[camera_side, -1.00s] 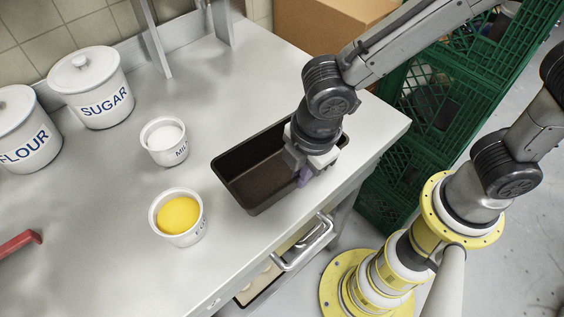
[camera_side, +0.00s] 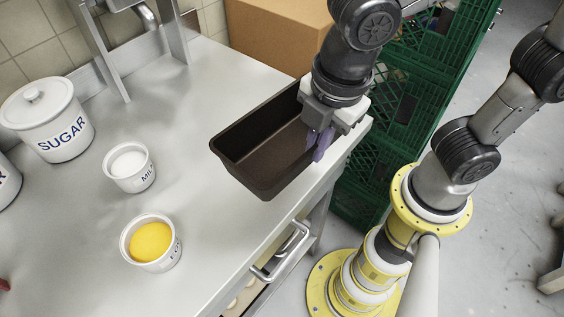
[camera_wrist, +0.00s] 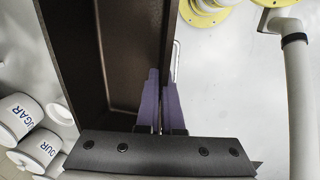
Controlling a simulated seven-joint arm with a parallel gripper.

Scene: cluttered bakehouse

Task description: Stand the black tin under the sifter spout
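The black tin (camera_side: 238,172), a long open loaf tin that looks empty, hangs above the counter near its front right edge. It looks roughly level. My gripper (camera_side: 320,150) is shut on the tin's near long wall, towards its right end. In the wrist view the purple fingers of my gripper (camera_wrist: 161,80) stand on either side of the wall of the tin (camera_wrist: 80,50). A metal stand (camera_side: 98,50) with a curved grey pipe (camera_side: 146,16) shows at the top left. The pipe may be the sifter spout; the part above is cut off.
The milk pot (camera_side: 122,183) and a pot of yellow contents (camera_side: 137,262) stand left of the tin. The sugar jar (camera_side: 50,140) is farther left. A cardboard box (camera_side: 275,40) and green crates (camera_side: 425,100) stand behind. The counter between pots and stand is clear.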

